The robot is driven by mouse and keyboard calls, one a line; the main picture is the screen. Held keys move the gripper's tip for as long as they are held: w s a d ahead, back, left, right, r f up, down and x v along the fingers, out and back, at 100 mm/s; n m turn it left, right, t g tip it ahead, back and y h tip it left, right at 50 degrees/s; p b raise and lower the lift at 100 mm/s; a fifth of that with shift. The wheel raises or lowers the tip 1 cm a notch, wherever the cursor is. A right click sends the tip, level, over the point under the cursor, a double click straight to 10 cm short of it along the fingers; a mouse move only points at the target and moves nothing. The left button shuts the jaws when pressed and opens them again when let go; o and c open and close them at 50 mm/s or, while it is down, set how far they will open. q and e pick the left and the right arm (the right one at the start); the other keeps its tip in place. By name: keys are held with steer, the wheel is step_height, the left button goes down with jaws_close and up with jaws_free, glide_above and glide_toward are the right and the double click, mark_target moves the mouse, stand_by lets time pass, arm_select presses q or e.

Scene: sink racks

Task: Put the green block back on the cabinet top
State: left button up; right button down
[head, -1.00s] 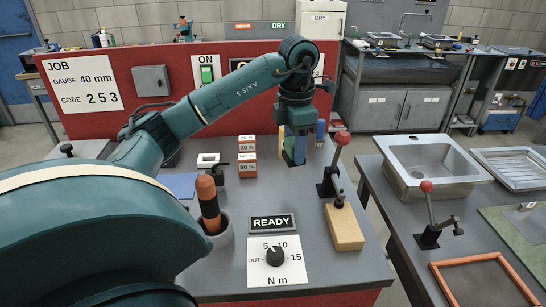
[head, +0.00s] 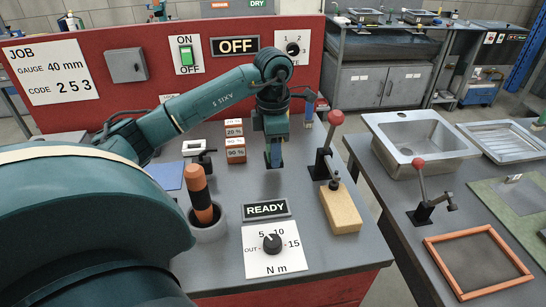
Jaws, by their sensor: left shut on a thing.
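My left gripper (head: 274,158) points down over the grey bench top, right of the small red boxes and behind the READY sign. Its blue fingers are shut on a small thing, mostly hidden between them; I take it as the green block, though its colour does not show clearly. Whether it touches the bench, I cannot tell. No other green block is clear to me. A grey closed cabinet (head: 380,84) with two doors stands at the back right, under a dark basin. My right gripper is not in view.
Red boxes (head: 235,143), an orange-handled tool in a grey cup (head: 209,229), a red-knobbed lever (head: 330,150) and a tan block (head: 340,208) stand on the bench. Blue blocks (head: 309,107) are behind the gripper. A red panel (head: 75,115) closes the back. A sink (head: 420,145) is at right.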

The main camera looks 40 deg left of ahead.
arm_select(q)
steer(key=shift+f, duration=1.5)
steer(key=shift+f, duration=0.1)
steer(key=o, duration=1)
steer(key=shift+o, duration=0.2)
step_height(320, 180, up, 12)
steer(key=shift+r+p, duration=0.15)
steer(key=shift+p, duration=0.2)
